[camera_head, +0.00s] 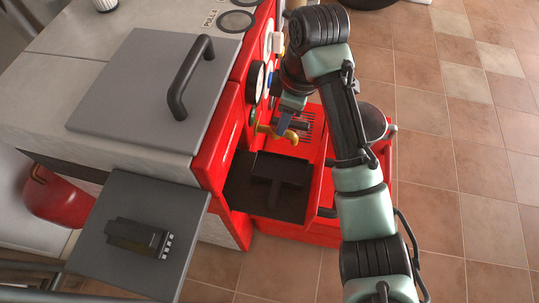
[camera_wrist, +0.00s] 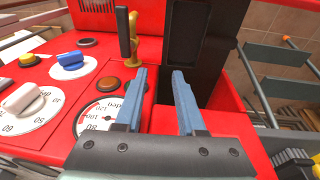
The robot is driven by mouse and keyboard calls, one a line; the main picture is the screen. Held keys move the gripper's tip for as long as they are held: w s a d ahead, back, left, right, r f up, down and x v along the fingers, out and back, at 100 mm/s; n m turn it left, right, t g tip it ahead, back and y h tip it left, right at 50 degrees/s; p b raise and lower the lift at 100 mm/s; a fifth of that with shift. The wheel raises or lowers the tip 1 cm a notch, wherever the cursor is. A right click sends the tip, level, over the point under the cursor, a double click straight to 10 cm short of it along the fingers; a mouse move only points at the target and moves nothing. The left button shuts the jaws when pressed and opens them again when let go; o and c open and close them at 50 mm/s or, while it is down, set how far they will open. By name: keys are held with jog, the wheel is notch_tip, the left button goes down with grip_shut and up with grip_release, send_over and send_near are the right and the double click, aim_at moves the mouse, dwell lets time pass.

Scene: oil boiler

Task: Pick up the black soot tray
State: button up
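A black tray-like piece with a raised bar (camera_head: 275,180), which looks like the soot tray, sits in the open lower part of the red boiler (camera_head: 214,160) in the head view. A dark recessed panel (camera_wrist: 195,45) lies beyond the fingertips in the wrist view; I cannot tell whether it is the same piece. My gripper (camera_head: 285,121) is above and behind the tray in the head view, near the brass tap (camera_head: 263,131). In the wrist view my gripper (camera_wrist: 158,72) has its two blue fingers apart with nothing between them. My arm covers part of the boiler's right side.
A grey lid with a black handle (camera_head: 183,77) tops the boiler. A grey side shelf (camera_head: 100,255) holds a black block (camera_head: 140,237). Dials and knobs, including a blue knob (camera_wrist: 71,59), line the red panel. Tiled floor (camera_head: 470,150) is clear at right.

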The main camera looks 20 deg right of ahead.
notch_tip(320, 180, down, 2)
jog(key=s+d+f+g, duration=0.1)
jog(key=b, duration=0.4)
send_near(278, 171)
jog(key=shift+w+d+f, duration=0.25)
jog(key=shift+w+d, duration=0.55)
jog(key=shift+w, duration=0.3)
notch_tip(278, 171, down, 6)
jog(key=shift+w+a+r+b, duration=0.1)
jog(key=shift+w+a+b, duration=0.1)
jog(key=shift+b, duration=0.45)
grip_shut()
